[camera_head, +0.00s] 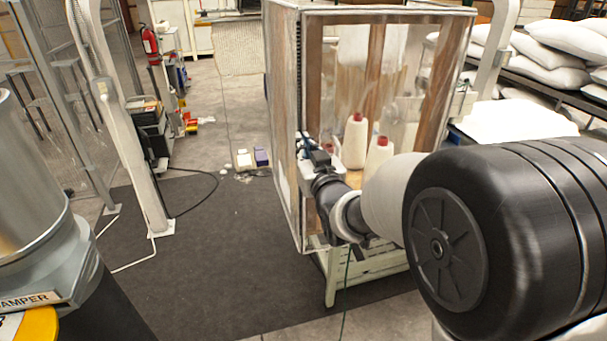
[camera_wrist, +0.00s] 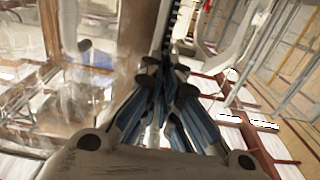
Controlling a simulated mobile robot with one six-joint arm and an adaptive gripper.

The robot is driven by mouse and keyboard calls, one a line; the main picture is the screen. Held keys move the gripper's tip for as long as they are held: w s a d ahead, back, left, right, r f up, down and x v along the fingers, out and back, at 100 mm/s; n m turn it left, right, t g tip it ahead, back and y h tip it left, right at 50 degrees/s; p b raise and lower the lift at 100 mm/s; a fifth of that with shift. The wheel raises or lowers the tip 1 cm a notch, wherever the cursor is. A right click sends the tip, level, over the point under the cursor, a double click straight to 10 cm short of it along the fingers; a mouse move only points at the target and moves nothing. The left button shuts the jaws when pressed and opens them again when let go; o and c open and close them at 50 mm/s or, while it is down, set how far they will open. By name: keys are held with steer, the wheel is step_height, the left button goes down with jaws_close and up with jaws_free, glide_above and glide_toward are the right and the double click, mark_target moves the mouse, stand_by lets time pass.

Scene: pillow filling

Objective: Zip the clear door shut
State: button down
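The clear door (camera_head: 345,75) is the transparent front panel of a tall boxy enclosure. It hangs upright in its frame, and bottles and wooden posts show through it. A toothed black zip strip (camera_wrist: 172,25) runs down to my gripper's fingertips in the wrist view. My gripper (camera_head: 307,146) is at the door's left edge, around mid-height or lower. In the wrist view, my gripper's (camera_wrist: 165,78) blue-sided fingers come close together at the strip. The fingers hide the slider, so I cannot tell whether they grip it.
White bottles with red caps (camera_head: 378,155) stand inside the enclosure. White pillows (camera_head: 545,55) lie on a rack at the right. A white post (camera_head: 130,130) and a large metal cylinder (camera_head: 30,190) stand at the left. The dark floor mat (camera_head: 205,265) is mostly clear.

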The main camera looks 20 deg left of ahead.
step_height(320, 180, up, 23)
steer(key=p, duration=0.7)
steer(key=shift+r, duration=0.15)
steer(key=c, duration=2)
jaws_free()
steer(key=shift+o, duration=0.9)
glide_toward(304, 40)
steer(key=s+a+v, duration=0.1)
steer(key=v, duration=0.5)
steer(key=shift+w+r, duration=0.2)
steer(key=shift+r, duration=0.1)
